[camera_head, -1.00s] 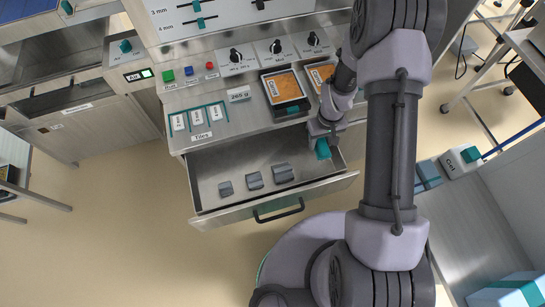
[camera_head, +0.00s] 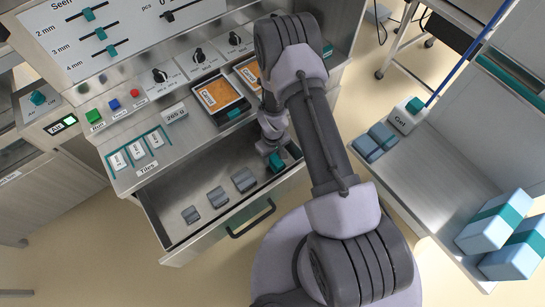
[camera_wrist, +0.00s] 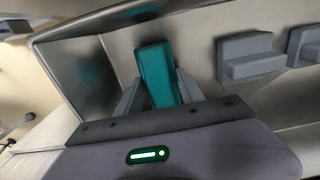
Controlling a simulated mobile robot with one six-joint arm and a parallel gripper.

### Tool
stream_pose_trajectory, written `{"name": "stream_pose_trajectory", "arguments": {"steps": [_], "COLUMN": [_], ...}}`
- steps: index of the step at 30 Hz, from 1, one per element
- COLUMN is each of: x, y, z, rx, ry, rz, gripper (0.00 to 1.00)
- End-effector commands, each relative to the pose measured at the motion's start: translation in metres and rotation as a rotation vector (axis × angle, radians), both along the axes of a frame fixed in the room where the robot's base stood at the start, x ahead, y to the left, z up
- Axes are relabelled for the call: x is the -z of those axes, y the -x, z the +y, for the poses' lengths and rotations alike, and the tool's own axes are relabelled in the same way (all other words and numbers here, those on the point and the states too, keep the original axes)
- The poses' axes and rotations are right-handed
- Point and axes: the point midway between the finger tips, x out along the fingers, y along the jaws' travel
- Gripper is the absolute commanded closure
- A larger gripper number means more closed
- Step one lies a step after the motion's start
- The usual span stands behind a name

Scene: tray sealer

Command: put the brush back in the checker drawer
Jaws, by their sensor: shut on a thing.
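The brush, seen as a teal block (camera_head: 277,162), is held by my gripper (camera_head: 271,150) at the right end of the open drawer (camera_head: 200,184). In the wrist view the teal brush (camera_wrist: 156,72) stands between the two grey fingers of my gripper (camera_wrist: 158,88), which are shut on it. The drawer's metal floor and wall show around it. The brush's lower end is hidden, so I cannot tell whether it touches the drawer floor.
Three grey blocks, one of them the middle block (camera_head: 218,197), stand in a row in the drawer left of the brush. The drawer has a black handle (camera_head: 251,219) in front. Orange-topped trays (camera_head: 219,96) and white tiles (camera_head: 136,151) lie on the counter above.

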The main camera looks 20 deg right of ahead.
Motion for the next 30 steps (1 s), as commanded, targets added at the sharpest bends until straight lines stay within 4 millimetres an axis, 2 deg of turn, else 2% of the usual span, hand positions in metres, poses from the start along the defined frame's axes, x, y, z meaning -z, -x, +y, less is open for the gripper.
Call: {"name": "stream_pose_trajectory", "arguments": {"steps": [4, 5, 8, 16, 19, 27, 30], "x": [0.004, 0.004, 0.003, 0.002, -0.007, -0.084, -0.105], "y": [0.000, 0.000, 0.000, 0.000, 0.000, -0.001, 0.000], "z": [0.000, 0.000, 0.000, 0.000, 0.000, 0.000, 0.000], "rx": [0.000, 0.000, 0.000, 0.000, 0.001, 0.002, 0.001], "ry": [0.000, 0.000, 0.000, 0.000, 0.000, 0.000, 0.000], "rz": [0.000, 0.000, 0.001, 0.001, 0.000, -0.001, -0.001], "gripper": [0.93, 0.53, 0.34, 0.33, 0.33, 0.33, 0.33]}}
